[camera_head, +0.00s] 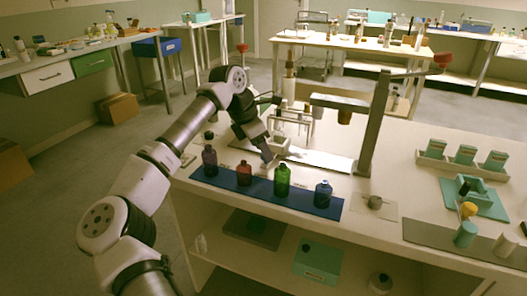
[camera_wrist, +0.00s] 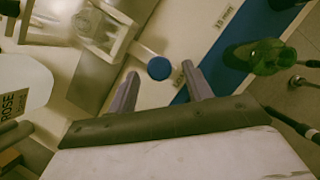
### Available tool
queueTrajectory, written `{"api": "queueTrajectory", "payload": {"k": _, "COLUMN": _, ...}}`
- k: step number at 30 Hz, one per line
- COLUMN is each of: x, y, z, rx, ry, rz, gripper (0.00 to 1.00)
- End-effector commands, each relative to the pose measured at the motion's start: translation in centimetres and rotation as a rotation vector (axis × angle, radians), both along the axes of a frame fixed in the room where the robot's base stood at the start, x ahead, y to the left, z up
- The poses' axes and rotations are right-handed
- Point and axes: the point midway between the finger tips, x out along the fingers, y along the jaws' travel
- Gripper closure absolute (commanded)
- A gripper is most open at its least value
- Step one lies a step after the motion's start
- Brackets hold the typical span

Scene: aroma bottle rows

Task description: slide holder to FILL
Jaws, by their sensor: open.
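The holder, a pale block-like piece (camera_head: 279,144), sits at the left end of a shiny metal track (camera_head: 322,160) on the white bench. In the wrist view a pale, box-shaped part that looks like the holder (camera_wrist: 95,28) is at upper left. My gripper (camera_head: 268,160) points down beside the holder, behind the row of bottles. In the wrist view my gripper (camera_wrist: 160,72) is open, with a round blue knob or cap (camera_wrist: 159,68) showing between its fingertips and not gripped. No FILL marking is readable.
A blue mat (camera_head: 220,178) in front carries a purple bottle (camera_head: 209,162), a red bottle (camera_head: 244,173), a green bottle (camera_head: 282,180) and a blue bottle (camera_head: 323,194). A grey post (camera_head: 374,130) with an overhead arm stands right. A ROSE-labelled item (camera_wrist: 20,88) is at the wrist view's left.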

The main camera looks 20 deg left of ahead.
Motion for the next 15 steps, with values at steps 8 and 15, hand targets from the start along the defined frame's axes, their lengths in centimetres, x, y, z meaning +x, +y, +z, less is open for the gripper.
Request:
{"api": "queueTrajectory", "payload": {"k": 8, "x": 0.37, "y": -0.4, "z": -1.29, "rx": 0.001, "ry": -0.001, "rz": 0.0, "gripper": 0.5}}
{"api": "queueTrajectory", "payload": {"k": 15, "x": 0.36, "y": -0.39, "z": -1.26, "rx": 0.001, "ry": -0.001, "rz": 0.0, "gripper": 0.56}}
